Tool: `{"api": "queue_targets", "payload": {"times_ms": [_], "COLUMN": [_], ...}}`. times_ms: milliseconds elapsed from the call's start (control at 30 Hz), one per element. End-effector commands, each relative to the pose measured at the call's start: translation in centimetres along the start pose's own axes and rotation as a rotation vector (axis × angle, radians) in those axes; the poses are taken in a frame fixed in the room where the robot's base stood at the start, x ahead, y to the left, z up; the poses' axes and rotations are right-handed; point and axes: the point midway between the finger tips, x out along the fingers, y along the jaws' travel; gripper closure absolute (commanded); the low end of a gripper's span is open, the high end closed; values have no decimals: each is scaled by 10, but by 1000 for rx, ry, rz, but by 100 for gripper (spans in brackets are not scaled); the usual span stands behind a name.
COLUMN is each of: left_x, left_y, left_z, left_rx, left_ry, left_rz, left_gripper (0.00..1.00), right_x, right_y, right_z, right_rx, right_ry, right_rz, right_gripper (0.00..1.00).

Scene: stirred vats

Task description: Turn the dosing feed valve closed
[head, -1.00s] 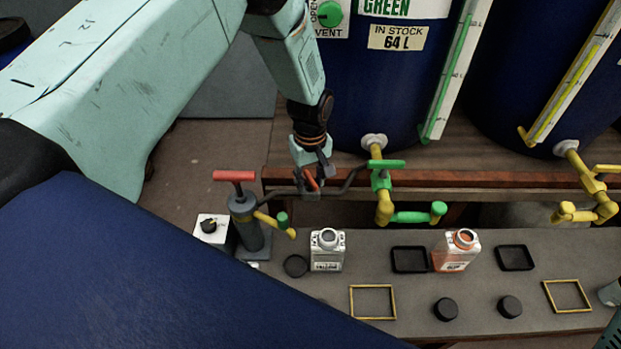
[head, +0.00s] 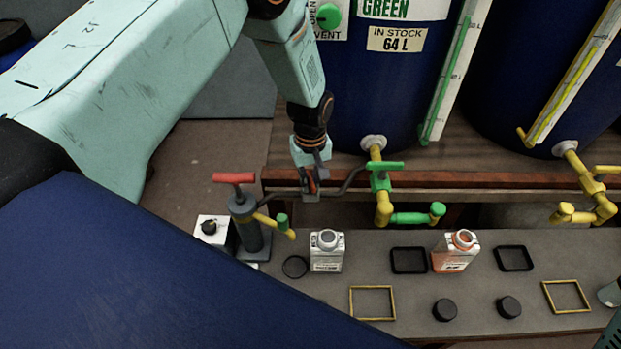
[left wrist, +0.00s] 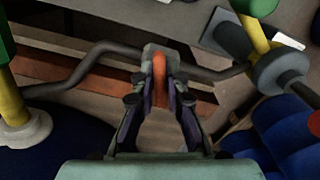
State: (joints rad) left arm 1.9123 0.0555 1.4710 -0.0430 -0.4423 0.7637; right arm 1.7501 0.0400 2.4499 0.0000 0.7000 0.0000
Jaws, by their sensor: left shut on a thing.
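The dosing feed valve is a small grey body (head: 311,197) in the dark grey pipe between the hand pump and the green vat's outlet. Its orange lever (left wrist: 160,78) stands between the fingers of my left gripper (left wrist: 160,98) in the left wrist view. There the lever lies across the pipe's run. In the head view, my left gripper (head: 310,182) reaches down onto the valve and is shut on the lever, hiding most of it. My right gripper is not in view.
A hand pump (head: 246,222) with a red handle stands left of the valve. The green-handled outlet valve (head: 381,178) is close on the right. A white bottle (head: 327,251), an orange bottle (head: 455,252) and black trays (head: 409,260) stand on the bench in front.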

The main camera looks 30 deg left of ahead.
Motion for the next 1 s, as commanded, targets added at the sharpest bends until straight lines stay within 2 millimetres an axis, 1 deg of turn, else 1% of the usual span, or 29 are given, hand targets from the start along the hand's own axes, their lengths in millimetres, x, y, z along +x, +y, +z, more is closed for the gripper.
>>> {"api": "queue_targets", "payload": {"times_ms": [33, 200, 333, 500, 767, 800, 1000], "left_x": [-2, -2, -2, -2, -2, -2, -1], "left_y": [0, 1, 1, 1, 1, 1, 1], "left_z": [-1, -1, -2, -2, -2, -2, -2], "left_rx": [45, 209, 296, 343, 344, 344, 343], "left_ry": [1, 3, 4, 5, 6, 6, 4], "left_rz": [0, 2, 2, 2, 3, 3, 2], "left_gripper": [100, 100, 100, 100, 100, 86, 69], "right_x": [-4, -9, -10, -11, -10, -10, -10], "right_y": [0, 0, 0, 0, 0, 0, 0], "right_z": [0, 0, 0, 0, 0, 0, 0], "right_rx": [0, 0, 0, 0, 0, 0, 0], "right_ry": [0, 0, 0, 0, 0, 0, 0], "right_rz": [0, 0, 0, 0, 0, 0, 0], "right_gripper": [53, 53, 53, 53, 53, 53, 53]}}
